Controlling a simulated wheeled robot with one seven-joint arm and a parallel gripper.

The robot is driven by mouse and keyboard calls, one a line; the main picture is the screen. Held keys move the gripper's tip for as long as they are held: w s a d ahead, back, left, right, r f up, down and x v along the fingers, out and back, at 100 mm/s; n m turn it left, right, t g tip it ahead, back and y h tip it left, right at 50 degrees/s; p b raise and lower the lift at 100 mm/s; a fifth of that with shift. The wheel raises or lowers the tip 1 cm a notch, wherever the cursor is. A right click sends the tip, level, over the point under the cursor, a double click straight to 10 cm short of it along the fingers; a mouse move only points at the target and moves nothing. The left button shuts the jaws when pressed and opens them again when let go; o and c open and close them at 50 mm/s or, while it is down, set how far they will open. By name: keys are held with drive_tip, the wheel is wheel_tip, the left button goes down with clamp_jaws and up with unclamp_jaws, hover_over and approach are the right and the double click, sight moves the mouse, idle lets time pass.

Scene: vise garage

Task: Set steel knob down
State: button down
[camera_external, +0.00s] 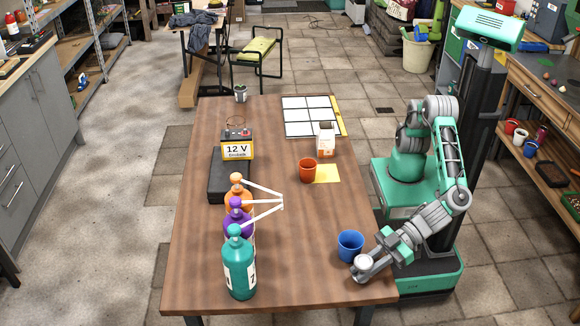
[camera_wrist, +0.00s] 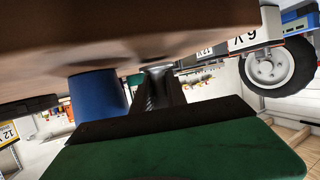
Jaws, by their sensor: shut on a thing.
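The steel knob (camera_external: 363,262) is a small, pale, round piece at the end of my gripper (camera_external: 360,271), near the front right corner of the wooden table (camera_external: 300,265). My gripper reaches in low from the right and is shut on the knob. In the wrist view the table surface fills the top, and the knob (camera_wrist: 157,69) shows as a silvery top between the dark fingers. It is very close to the table surface; I cannot tell whether it touches.
A blue cup (camera_external: 350,244) stands just behind the knob. Bottles, including a teal one (camera_external: 239,265), and a 12 V battery (camera_external: 237,146) stand on the left. The front middle is clear.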

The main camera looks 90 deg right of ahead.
drive_tip(key=shift+f, duration=0.2)
drive_tip(key=shift+f, duration=0.2)
drive_tip(key=c, duration=1.3)
unclamp_jaws()
drive_tip(key=shift+c, duration=0.2)
drive_tip(key=shift+r, duration=0.15)
drive_tip(key=shift+s+d+r, duration=0.1)
drive_tip(key=shift+s+r, duration=0.05)
drive_tip(key=shift+s, duration=0.2)
drive_tip(key=v, duration=1.1)
drive_tip(key=shift+p, duration=0.35)
